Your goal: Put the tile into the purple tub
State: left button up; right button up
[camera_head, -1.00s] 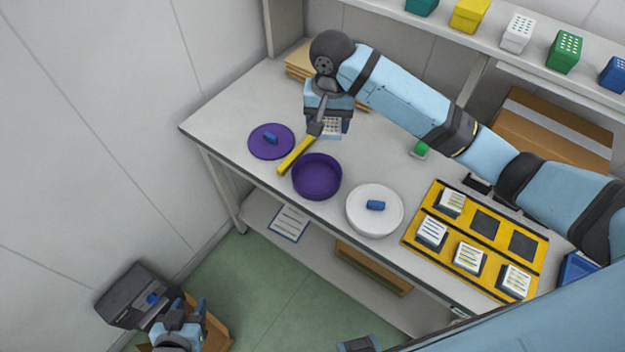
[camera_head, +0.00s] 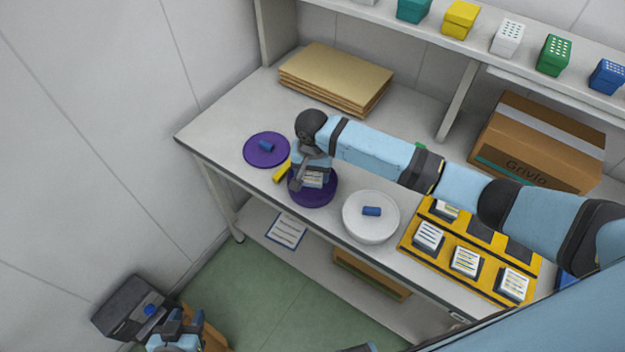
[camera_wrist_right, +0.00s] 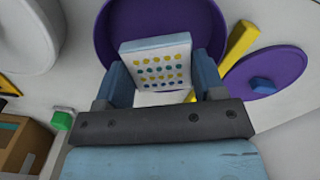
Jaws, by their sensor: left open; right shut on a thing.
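The tile is a white block with rows of yellow and blue dots on one face, seen in the right wrist view (camera_wrist_right: 157,65). My right gripper (camera_wrist_right: 160,85) is shut on it, with one finger at each side. In the head view my right gripper (camera_head: 312,178) is over the purple tub (camera_head: 314,199), which is open and partly hidden by it. In the right wrist view the tub (camera_wrist_right: 104,38) lies behind the tile. I cannot tell how far the tile is above the tub floor. My left gripper (camera_head: 176,325) is open, low at the left, away from the table.
A purple lid (camera_head: 262,152) with a blue knob lies left of the tub. A yellow bar (camera_head: 282,172) lies beside the tub. Brown boards (camera_head: 335,80) lie at the back.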

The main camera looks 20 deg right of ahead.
aim_at(313, 181)
jog(key=shift+f, duration=2.05)
jog(key=shift+f, duration=0.1)
jog(key=o, duration=1)
notch_tip(313, 181, up, 12)
jog(key=shift+r, duration=0.15)
